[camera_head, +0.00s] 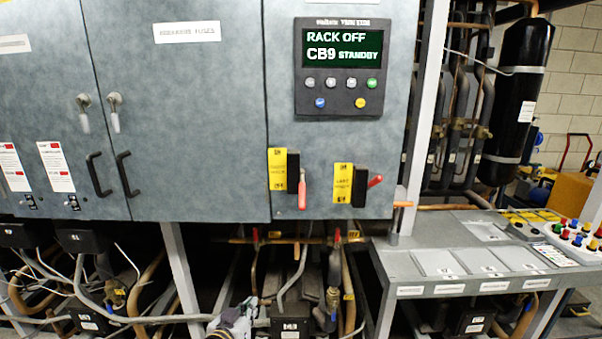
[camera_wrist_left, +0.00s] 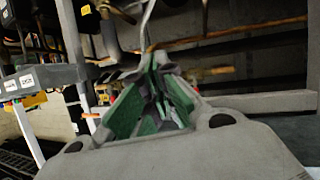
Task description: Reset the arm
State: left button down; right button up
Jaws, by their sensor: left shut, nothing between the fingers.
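My left gripper (camera_head: 238,318) shows at the bottom edge of the head view, low in front of the pipes under the grey cabinet. Most of its arm is out of the picture. In the left wrist view the gripper (camera_wrist_left: 154,82) has green-padded fingers that come together at the tips, with nothing between them. Dark pipes and a copper tube lie beyond the fingertips; I cannot tell how far off they are. My right gripper is not in view.
The grey cabinet (camera_head: 200,120) fills the upper left, with a display panel (camera_head: 340,65) reading "RACK OFF, CB9 STANDBY". Two red-handled switches (camera_head: 302,190) (camera_head: 375,181) stick out below it. A grey bench (camera_head: 420,240) with labelled plates stands at right. Pipes and cables crowd the space below.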

pick_arm(q)
jog(key=s+a+f+g+y, duration=0.1)
jog(key=s+a+f+g, duration=0.25)
jog(key=s, duration=0.45)
jog(key=s+a+f+g+y, duration=0.1)
jog(key=s+a+f+g, duration=0.2)
jog(key=s, duration=0.5)
jog(key=s+a+f+g+y, duration=0.1)
jog(key=s+a+f+g, duration=0.15)
jog(key=s+f, duration=0.4)
jog(key=s+f+g, duration=0.1)
jog(key=s+f, duration=0.1)
jog(key=f, duration=1.4)
jog(key=s+f+g, duration=0.1)
jog(key=s+f, duration=0.1)
jog(key=f, duration=1.4)
jog(key=s+a+f, duration=0.2)
jog(key=s+f, duration=0.7)
jog(key=s, duration=0.2)
jog(key=s+a+f+m+g, duration=0.1)
jog(key=s+a+f, duration=0.2)
jog(key=s+f, duration=0.6)
jog(key=shift+s+a+f, duration=0.2)
jog(key=shift+s+f, duration=0.2)
jog(key=shift+s, duration=0.65)
jog(key=shift+w, duration=0.1)
